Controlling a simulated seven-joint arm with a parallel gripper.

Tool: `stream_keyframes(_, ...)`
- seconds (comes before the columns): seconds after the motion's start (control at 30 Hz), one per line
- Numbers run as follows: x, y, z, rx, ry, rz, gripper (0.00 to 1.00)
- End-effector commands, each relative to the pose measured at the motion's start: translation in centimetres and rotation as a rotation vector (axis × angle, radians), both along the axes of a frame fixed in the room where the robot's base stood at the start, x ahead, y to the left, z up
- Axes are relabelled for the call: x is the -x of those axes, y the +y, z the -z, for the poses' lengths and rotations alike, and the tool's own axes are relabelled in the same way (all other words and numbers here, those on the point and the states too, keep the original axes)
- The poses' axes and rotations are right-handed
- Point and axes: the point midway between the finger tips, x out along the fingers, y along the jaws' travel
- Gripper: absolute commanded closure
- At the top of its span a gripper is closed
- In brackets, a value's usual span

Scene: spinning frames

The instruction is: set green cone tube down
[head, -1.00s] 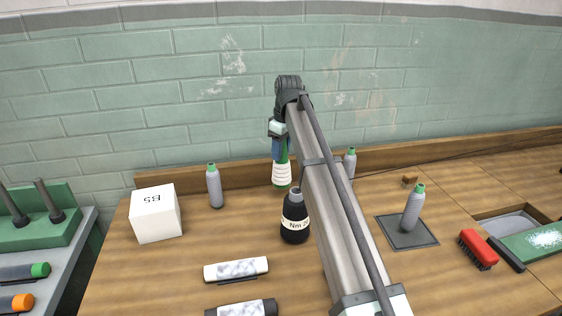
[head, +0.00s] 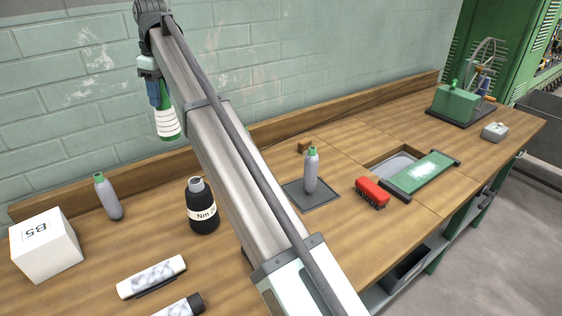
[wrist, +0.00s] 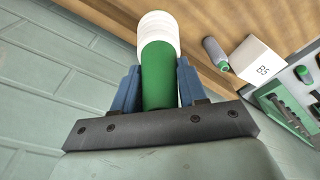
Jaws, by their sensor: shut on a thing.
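The green cone tube (head: 166,122) is in my gripper in the head view. Its green part is up and its white banded part hangs below, slightly tilted. My gripper (head: 155,93) has blue fingers and is shut on the green part. The tube is in the air in front of the tiled wall, its lower end apart from the bench top. In the wrist view the tube (wrist: 160,72) lies between the two blue fingers (wrist: 160,85), with the white banded end pointing away.
The wooden bench (head: 120,262) carries a white B5 box (head: 45,247), a grey green-topped bottle (head: 108,197) and a dark bottle (head: 202,207).

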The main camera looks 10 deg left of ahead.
Motion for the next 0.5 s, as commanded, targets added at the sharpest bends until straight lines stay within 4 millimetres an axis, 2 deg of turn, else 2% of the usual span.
stream_keyframes(0.27,-4.9,-4.2,0.2,0.000,0.000,0.115,1.00)
stream_keyframes(0.37,-7.1,-6.4,0.2,0.000,0.001,0.171,1.00)
stream_keyframes(0.5,-11.0,-10.5,0.2,0.000,0.001,0.272,1.00)
